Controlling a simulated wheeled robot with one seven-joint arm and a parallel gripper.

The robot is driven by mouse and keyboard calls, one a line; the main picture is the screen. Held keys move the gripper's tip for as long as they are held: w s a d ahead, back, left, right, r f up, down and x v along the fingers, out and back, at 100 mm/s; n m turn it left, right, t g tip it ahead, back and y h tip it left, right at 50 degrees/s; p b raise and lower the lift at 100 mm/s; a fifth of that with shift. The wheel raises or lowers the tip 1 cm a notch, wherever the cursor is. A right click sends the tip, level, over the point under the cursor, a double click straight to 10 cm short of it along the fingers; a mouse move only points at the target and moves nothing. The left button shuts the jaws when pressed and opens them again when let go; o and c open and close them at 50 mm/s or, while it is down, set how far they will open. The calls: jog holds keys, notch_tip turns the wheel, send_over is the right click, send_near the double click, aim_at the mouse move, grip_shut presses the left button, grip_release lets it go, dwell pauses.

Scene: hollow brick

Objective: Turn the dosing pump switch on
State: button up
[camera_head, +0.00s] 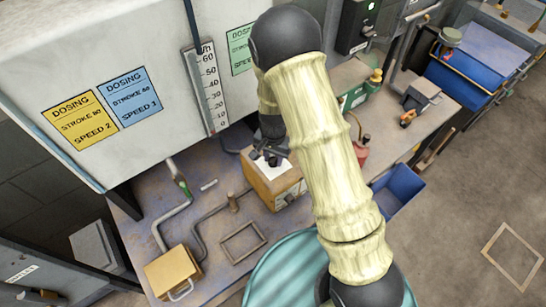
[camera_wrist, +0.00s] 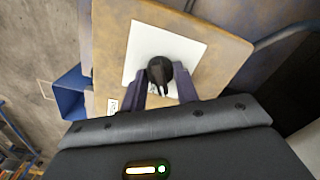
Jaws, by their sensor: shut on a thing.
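The dosing pump (camera_head: 273,188) is a tan-orange box on the worn workbench, below my arm. In the wrist view its tan top (camera_wrist: 112,50) carries a white square plate (camera_wrist: 190,45). The dosing pump switch (camera_wrist: 160,70) is a black rotary knob with a pointer, standing on that plate. My gripper (camera_wrist: 161,88) is shut on the knob, with one dark finger on each side of it. In the head view my gripper (camera_head: 266,157) points down onto the pump's top and hides most of the knob.
A white cabinet (camera_head: 60,60) with yellow and blue dosing cards and a vertical scale (camera_head: 206,92) stands close behind. Pipes (camera_head: 168,222) and a tan box (camera_head: 172,270) lie left on the bench. A blue bin (camera_head: 400,190) is to the right.

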aim_at(274, 159)
jog(key=m+p, duration=0.1)
jog(key=m, duration=0.5)
dwell(0.4)
jog(key=o, duration=1)
notch_tip(274, 159, up, 18)
jog(key=shift+s+f+b, duration=0.1)
jog(key=shift+f+b, duration=0.15)
jog(key=shift+b, duration=0.9)
